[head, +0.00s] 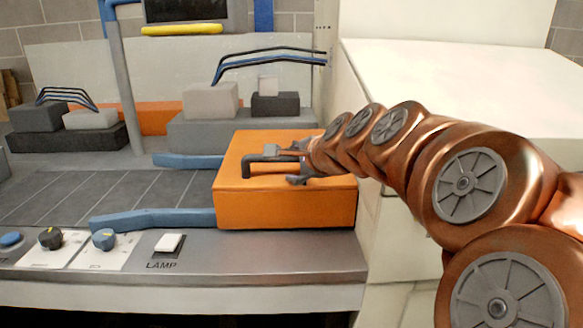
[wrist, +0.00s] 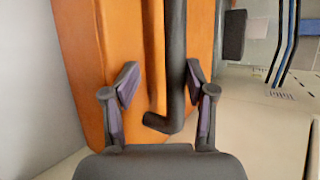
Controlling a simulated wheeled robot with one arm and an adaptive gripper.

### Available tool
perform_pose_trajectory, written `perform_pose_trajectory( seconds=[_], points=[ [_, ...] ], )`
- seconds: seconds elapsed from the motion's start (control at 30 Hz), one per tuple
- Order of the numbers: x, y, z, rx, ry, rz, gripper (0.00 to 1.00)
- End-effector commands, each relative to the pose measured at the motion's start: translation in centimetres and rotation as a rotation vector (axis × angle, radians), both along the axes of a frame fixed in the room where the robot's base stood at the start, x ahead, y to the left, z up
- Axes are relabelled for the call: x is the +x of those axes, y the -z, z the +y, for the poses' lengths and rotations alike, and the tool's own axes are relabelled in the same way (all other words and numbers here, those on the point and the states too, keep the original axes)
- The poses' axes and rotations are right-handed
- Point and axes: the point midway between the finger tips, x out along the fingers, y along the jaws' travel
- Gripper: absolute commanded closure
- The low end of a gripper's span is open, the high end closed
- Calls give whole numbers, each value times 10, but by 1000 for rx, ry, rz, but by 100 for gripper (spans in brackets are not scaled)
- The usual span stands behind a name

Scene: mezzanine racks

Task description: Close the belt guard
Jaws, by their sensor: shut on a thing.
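The belt guard is an orange box-like cover (head: 285,207) at the right end of the grey belt (head: 110,195), between two blue rails (head: 155,218). It also fills much of the wrist view (wrist: 85,45). A dark bar handle (head: 247,166) stands on its top. My gripper (head: 297,167) is at the right part of this handle. In the wrist view its two fingers (wrist: 160,85) lie on either side of the dark handle bar (wrist: 175,60), shut on it. The contact itself is partly hidden in the head view.
A pale cabinet (head: 450,75) stands right of the guard. Grey blocks with dark and blue cables (head: 210,100) stand behind it. The front panel has knobs (head: 50,238) and a white lamp switch (head: 168,242). The belt left of the guard is clear.

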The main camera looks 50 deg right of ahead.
Motion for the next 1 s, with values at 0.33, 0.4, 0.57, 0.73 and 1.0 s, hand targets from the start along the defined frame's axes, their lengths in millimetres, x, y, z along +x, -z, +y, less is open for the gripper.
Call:
perform_pose_trajectory(
  seconds=[0.33,0.4,0.57,0.73,1.0],
  points=[
    [-1,-1,-1,-1,3,0,52],
    [-1,-1,-1,-1,3,-1,52],
    [-2,-2,-1,-2,4,-1,52],
    [-15,-10,3,-4,8,-4,52],
    [-46,-32,17,-8,9,-5,52]
  ],
)
